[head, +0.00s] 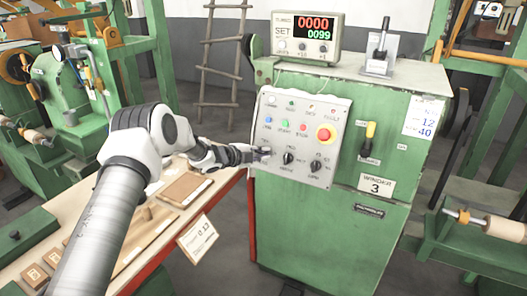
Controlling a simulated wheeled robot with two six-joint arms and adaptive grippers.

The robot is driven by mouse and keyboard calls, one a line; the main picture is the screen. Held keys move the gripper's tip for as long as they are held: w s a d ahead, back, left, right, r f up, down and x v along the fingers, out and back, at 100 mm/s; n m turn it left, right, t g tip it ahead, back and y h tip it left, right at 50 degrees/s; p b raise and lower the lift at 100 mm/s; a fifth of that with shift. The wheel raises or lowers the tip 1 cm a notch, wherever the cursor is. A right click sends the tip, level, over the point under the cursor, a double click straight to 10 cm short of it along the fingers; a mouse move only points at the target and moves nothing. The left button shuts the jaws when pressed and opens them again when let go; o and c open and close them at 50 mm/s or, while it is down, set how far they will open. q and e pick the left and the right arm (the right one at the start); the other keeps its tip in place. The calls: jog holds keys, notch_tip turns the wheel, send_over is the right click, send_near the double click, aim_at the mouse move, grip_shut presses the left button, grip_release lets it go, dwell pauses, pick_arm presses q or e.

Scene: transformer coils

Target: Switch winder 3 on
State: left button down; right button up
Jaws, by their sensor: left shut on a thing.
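Winder 3 is a green cabinet (320,225) with a "WINDER 3" plate (376,186) on its front. Its grey control panel (335,108) carries small lamps, coloured buttons, a red emergency knob on yellow (325,134) and black rotary knobs. My right gripper is not in view.
A counter box (307,38) showing 0000 and 0099 stands on the cabinet, with a black lever on a grey base (378,62) beside it. A wooden bench (150,226) with a tag (197,238) lies at left. Other green machines stand on both sides.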

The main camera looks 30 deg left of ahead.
pick_arm(q)
jog(key=shift+a+f+m+g, duration=0.2)
jog(key=shift+m+g, duration=0.1)
jog(key=shift+m, duration=0.4)
jog(key=shift+a+r, duration=0.1)
jog(key=shift+r, duration=0.05)
jog(key=c, duration=1.2)
grip_release()
jog(key=shift+a+f, duration=0.2)
jog(key=shift+a, duration=0.2)
jog(key=v, duration=0.7)
jog(key=d+v, duration=0.1)
jog(key=v, duration=0.3)
jog(key=shift+s+a+r, duration=0.15)
jog(key=shift+s+r, duration=0.25)
